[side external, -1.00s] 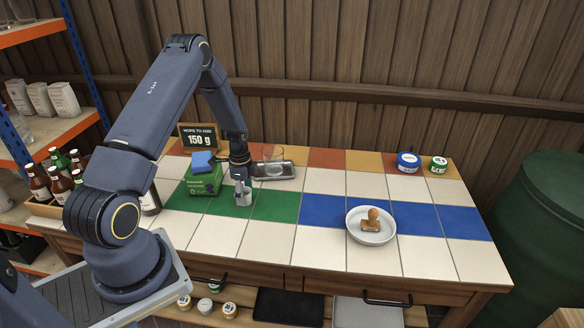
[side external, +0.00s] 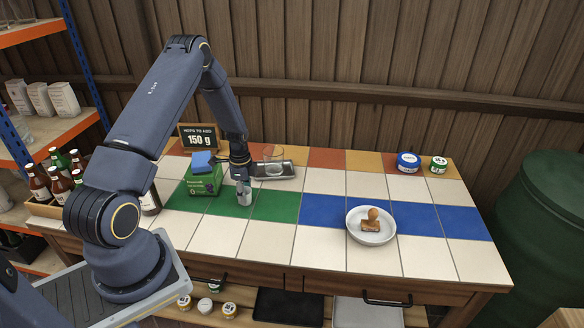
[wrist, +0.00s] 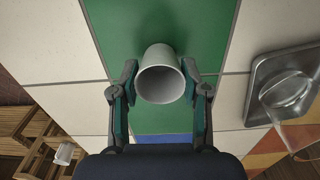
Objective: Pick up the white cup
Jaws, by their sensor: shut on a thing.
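The white cup (wrist: 160,54) stands on the green tiles between my gripper's two fingers in the wrist view, with its open mouth facing the camera. My gripper (wrist: 159,88) is shut on the cup, one finger against each side of its wall. In the side external view, my gripper (side external: 243,180) points down over the cup (side external: 244,197), which shows small and pale, partly hidden by the fingers. I cannot tell from these views whether the cup's base touches the tiles.
A green box (side external: 203,183) with a blue item on top stands close left of my gripper. A metal tray (side external: 289,172) with a clear glass (side external: 273,158) sits behind right. A white dish (side external: 371,238) holding a brown wooden-looking object is farther right. Tiles between are clear.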

